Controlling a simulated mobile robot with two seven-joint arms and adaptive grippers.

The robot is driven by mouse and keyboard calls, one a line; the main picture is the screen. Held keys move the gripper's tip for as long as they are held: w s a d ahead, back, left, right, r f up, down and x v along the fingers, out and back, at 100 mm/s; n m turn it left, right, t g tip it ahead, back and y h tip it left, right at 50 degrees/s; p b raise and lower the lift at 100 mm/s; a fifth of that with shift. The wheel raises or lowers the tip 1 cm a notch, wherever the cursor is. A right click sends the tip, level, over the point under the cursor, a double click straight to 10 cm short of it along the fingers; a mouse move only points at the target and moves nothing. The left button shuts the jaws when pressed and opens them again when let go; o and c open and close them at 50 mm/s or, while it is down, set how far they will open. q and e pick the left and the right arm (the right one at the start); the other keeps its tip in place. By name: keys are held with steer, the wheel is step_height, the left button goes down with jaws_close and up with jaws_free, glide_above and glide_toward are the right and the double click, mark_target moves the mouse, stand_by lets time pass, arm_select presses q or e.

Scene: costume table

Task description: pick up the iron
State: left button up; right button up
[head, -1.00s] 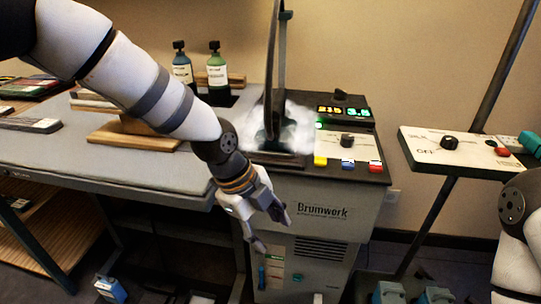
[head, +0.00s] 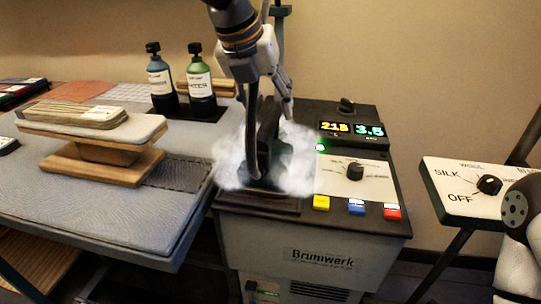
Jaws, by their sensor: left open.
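The iron (head: 267,150) is dark and stands on the dark rest at the left of the Brumwerk station's top. White steam surrounds its lower part and partly hides it. My left gripper (head: 270,105) comes down from above, open, with its fingers around or just in front of the upper part of the iron. I cannot tell whether the fingers touch it. A dark hose or finger overlaps the iron's left side. Only a link of my right arm shows at the right edge; its gripper is out of view.
The Brumwerk station (head: 320,257) has a lit display (head: 352,128), a dial and coloured buttons. Two bottles (head: 200,88) and a small padded board (head: 90,125) stand on the grey ironing table (head: 75,205). A dial panel (head: 470,188) is at right.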

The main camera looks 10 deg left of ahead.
mark_target(268, 118)
arm_select(q)
steer(key=f, duration=0.4)
steer(key=shift+w+d+f, duration=0.1)
steer(key=shift+w+f, duration=0.3)
steer(key=shift+f, duration=0.05)
jaws_close()
steer(key=shift+r, duration=0.15)
